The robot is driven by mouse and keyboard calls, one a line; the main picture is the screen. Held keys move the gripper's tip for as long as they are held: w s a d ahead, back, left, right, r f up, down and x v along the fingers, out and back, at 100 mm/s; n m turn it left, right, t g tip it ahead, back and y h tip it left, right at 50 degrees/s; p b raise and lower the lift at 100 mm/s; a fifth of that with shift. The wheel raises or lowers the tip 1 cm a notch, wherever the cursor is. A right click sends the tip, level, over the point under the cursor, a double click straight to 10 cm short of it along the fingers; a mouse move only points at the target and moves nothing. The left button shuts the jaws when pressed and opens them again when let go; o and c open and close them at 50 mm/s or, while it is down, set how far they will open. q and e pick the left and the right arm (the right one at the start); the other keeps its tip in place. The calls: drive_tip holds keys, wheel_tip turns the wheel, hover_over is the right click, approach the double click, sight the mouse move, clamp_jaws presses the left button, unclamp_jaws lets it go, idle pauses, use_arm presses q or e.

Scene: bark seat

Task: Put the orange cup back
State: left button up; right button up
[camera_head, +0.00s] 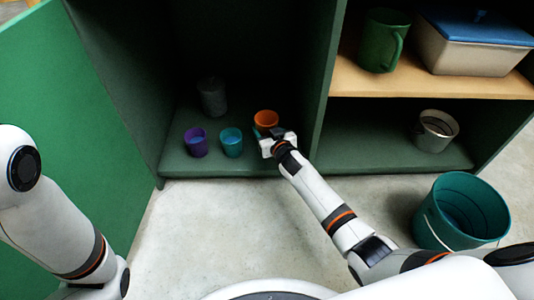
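The orange cup (266,118) is inside the left, dark compartment of the green cabinet, near its right wall. My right gripper (267,133) is reached into this compartment, right at the near side of the orange cup. It overlaps the cup's lower part, so I cannot tell whether the fingers are closed on it or only beside it, or whether the cup touches the shelf floor. My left arm comes in at the left edge, and its gripper is out of view.
A purple cup (196,143) and a teal cup (232,143) stand left of my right gripper. A dark grey container (212,97) is behind them. The cabinet's green door (75,110) stands open at left. A teal bucket (462,212) is on the floor at right.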

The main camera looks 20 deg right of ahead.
wheel_tip(320, 180, down, 8)
drive_tip(key=b, duration=0.6)
drive_tip(key=shift+r, duration=0.15)
drive_tip(key=o, duration=1.2)
